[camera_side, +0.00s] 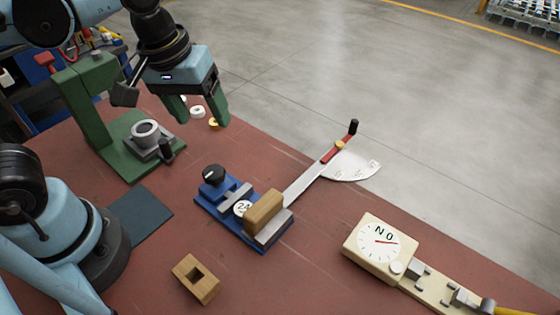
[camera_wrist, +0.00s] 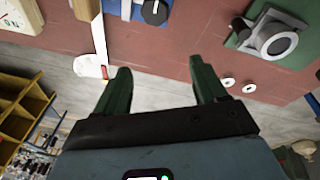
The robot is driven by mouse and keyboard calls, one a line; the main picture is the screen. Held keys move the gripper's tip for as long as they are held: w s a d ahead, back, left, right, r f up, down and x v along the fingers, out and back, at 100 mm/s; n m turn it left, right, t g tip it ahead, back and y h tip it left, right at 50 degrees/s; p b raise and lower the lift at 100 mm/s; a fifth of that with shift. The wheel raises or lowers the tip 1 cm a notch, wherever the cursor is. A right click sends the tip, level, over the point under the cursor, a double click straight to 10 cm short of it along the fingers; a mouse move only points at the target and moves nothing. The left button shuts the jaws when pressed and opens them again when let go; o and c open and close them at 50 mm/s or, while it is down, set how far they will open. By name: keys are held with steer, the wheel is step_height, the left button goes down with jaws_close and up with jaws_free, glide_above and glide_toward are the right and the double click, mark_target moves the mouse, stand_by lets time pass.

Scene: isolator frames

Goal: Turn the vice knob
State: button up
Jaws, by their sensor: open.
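The small blue vice (camera_side: 228,222) is bolted or resting on the red-brown table in the side view, with grey jaws and a wooden block (camera_side: 264,212) at its front end. Its black vice knob (camera_side: 213,174), with a white mark on top, stands at the vice's far left end. The knob also shows at the top edge of the wrist view (camera_wrist: 155,11), partly cut off. My gripper (camera_side: 197,110) has green fingers, spread open and empty. It hangs above and behind the knob, apart from it. The open fingers also show in the wrist view (camera_wrist: 163,78).
A green press (camera_side: 88,105) with a grey cup (camera_side: 146,132) stands at the left. A metal arm with a red part (camera_side: 331,153) and white scale (camera_side: 355,168) extends past the vice. A dial gauge (camera_side: 376,243) is at right. A holed wooden block (camera_side: 196,279) lies in front.

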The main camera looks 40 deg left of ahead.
mark_target(213, 172)
steer(key=shift+s+d+f+n+g, duration=0.3)
steer(key=shift+d+f+n+g, duration=0.15)
steer(key=shift+f, duration=1.3)
steer(key=shift+s+d+f+n+g, duration=0.25)
steer(key=shift+d+f+n+g, duration=0.2)
steer(key=shift+f, duration=1.25)
steer(key=shift+s+d+f+n+g, duration=0.35)
steer(key=shift+f+n, duration=0.15)
steer(key=shift+f, duration=1.25)
steer(key=c, duration=1.1)
steer(key=shift+o, duration=0.2)
